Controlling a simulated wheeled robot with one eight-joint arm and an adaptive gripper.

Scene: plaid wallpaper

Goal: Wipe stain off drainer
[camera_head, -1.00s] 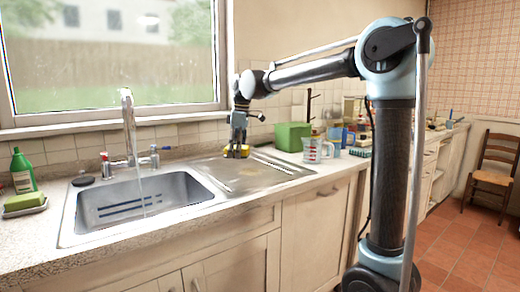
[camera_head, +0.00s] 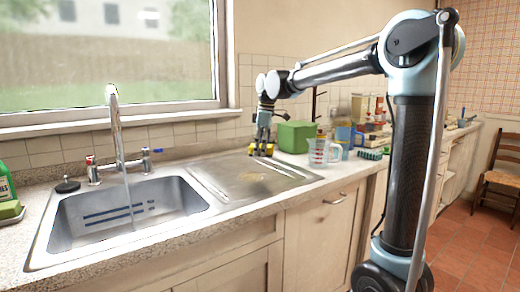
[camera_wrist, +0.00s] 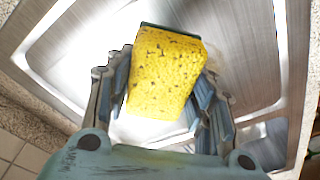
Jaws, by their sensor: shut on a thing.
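My gripper (camera_head: 263,143) is shut on a yellow sponge (camera_wrist: 165,75) with a dark green edge. In the head view the sponge (camera_head: 261,150) is low at the back edge of the steel drainer (camera_head: 225,176), right of the sink. I cannot tell whether it touches the surface. A faint brownish stain (camera_head: 252,184) shows on the drainer, in front of the sponge. In the wrist view the sponge sits between both fingers and hides much of the drainer (camera_wrist: 85,45) behind it.
The tap (camera_head: 115,130) runs water into the sink (camera_head: 75,215) at left. A green box (camera_head: 296,136) and a measuring jug (camera_head: 320,152) stand close to the right of my gripper. A window and tiled wall lie behind. The drainer's front part is clear.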

